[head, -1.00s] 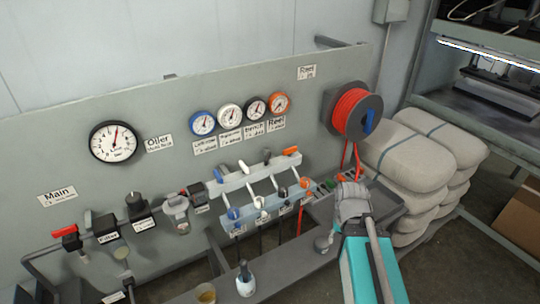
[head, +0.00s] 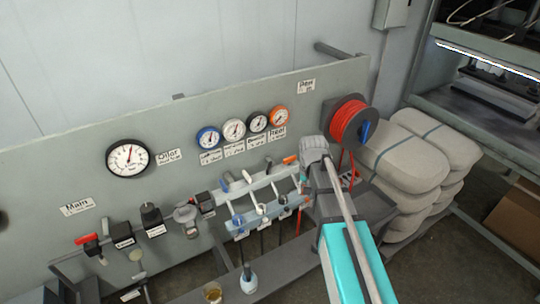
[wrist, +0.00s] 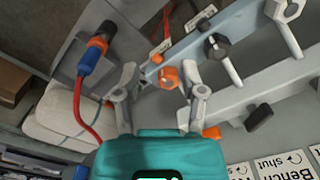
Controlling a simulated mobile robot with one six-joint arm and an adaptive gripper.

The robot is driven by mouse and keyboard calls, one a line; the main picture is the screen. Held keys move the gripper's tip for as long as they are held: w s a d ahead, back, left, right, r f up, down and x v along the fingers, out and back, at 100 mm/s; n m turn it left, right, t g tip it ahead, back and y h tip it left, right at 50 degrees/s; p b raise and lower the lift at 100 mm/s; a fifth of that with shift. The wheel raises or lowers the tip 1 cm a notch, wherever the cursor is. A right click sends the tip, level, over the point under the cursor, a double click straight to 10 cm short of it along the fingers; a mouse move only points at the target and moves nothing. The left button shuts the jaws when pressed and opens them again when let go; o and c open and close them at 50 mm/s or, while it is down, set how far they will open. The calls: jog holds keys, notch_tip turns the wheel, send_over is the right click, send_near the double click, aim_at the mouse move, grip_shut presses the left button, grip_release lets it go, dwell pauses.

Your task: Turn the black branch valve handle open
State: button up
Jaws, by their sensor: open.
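The black branch valve handle (head: 268,162) is in the upper row of the manifold in the head view, between the white and orange handles. In the wrist view the black handle (wrist: 259,117) is at the right, clear of the fingers. My gripper (wrist: 159,72) is open and empty. Its fingers stand either side of the orange hose fitting (wrist: 168,77) in the picture; I cannot tell whether they touch it. The orange handle (wrist: 212,133) is right beside the right finger. In the head view my arm hides most of the gripper.
The pale manifold (head: 262,190) carries blue, white, black and orange fittings with hoses. A red hose reel (head: 352,122) is right of it, with stacked sacks (head: 410,155) beyond. A label reading "Bench shut" (wrist: 292,165) shows in the wrist view. A jar (head: 212,292) stands on the lower shelf.

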notch_tip(320, 180, up, 13)
jog(key=m+p, duration=0.1)
jog(key=p, duration=1)
send_over(269, 165)
jog(key=shift+s+f, duration=0.1)
jog(key=shift+f, duration=0.15)
notch_tip(269, 165, down, 14)
jog(key=b, duration=1.3)
jog(key=shift+r, duration=0.25)
grip_shut()
